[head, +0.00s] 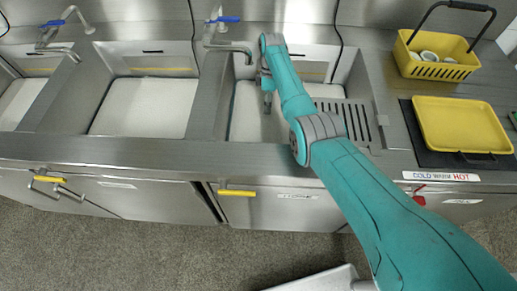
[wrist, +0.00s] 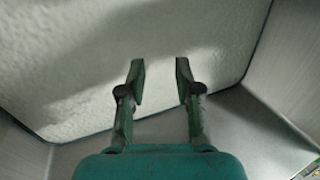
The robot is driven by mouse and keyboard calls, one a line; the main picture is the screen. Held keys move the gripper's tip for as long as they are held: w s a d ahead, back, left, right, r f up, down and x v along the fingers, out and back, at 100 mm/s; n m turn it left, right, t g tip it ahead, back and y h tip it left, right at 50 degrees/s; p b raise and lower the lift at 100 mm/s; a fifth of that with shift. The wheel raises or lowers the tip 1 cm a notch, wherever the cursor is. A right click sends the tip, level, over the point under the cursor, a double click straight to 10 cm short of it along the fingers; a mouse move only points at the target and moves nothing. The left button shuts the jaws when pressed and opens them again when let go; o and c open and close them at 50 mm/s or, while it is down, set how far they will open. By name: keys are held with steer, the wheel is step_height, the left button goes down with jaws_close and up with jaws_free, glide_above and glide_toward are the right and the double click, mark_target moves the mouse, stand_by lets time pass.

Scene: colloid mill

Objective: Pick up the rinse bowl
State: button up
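My gripper (head: 267,104) points down into the right-hand sink basin (head: 225,112), over a pale, flat, speckled surface (head: 246,122) inside it. In the wrist view my gripper (wrist: 160,72) is open, with nothing between its two fingers. The same pale surface (wrist: 70,70) fills most of that view, with a dark rim and grey basin walls around it. I cannot pick out a separate rinse bowl for certain in either view. My arm hides part of the right-hand basin.
Blue-handled taps (head: 222,19) stand behind the basins. A slotted drain plate (head: 347,118) covers the basin's right side. A yellow basket (head: 436,70) with small pale round items and a yellow tray (head: 462,125) on a dark mat (head: 427,150) stand at right. The middle basin (head: 140,105) is unobstructed.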

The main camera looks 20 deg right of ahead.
mark_target(265, 127)
steer(key=x, duration=1)
steer(key=shift+a, duration=0.2)
jaws_close()
